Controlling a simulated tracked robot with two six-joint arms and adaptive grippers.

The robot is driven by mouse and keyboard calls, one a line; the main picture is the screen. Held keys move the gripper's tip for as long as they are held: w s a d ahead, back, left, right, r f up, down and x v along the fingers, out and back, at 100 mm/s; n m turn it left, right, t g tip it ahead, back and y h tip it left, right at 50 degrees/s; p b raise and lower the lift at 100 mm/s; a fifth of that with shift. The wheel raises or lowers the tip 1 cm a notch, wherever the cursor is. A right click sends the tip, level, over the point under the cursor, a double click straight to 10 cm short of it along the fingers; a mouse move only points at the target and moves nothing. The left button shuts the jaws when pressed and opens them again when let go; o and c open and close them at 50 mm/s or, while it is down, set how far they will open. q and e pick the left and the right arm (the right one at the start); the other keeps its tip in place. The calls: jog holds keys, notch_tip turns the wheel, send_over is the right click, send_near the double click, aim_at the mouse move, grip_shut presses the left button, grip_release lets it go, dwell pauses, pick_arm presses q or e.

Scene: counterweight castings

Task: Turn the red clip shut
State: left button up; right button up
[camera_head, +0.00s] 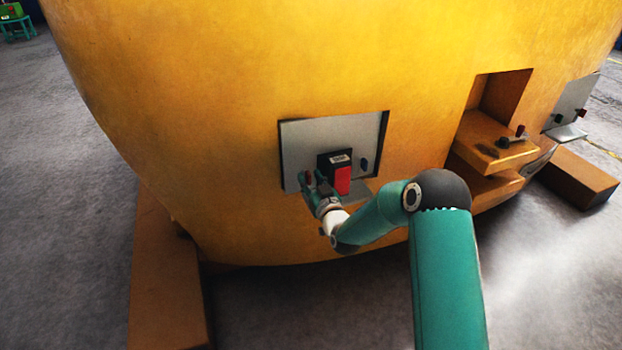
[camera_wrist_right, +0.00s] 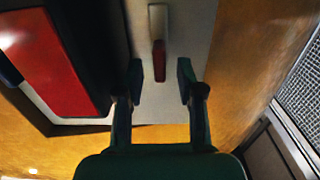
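The red clip (camera_wrist_right: 159,60) shows in the right wrist view as a narrow dark red bar below a pale strip on a grey plate. My right gripper (camera_wrist_right: 160,78) is open, with one finger on each side of the clip's lower end and a gap on both sides. In the head view my right gripper (camera_head: 313,181) is at the left of a black box with a red face (camera_head: 343,180), in front of the grey plate (camera_head: 300,140). The clip is largely hidden by the gripper there. My left gripper is out of view.
The plate sits in a recess of a large yellow casting (camera_head: 220,110). A small dark blue piece (camera_head: 364,164) is right of the box. An orange ledge (camera_head: 490,150) and another grey plate (camera_head: 572,100) are further right. Brown blocks (camera_head: 165,280) stand at the casting's foot.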

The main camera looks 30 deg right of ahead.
jog(key=shift+w+d, duration=0.1)
jog(key=shift+w, duration=0.25)
grip_shut()
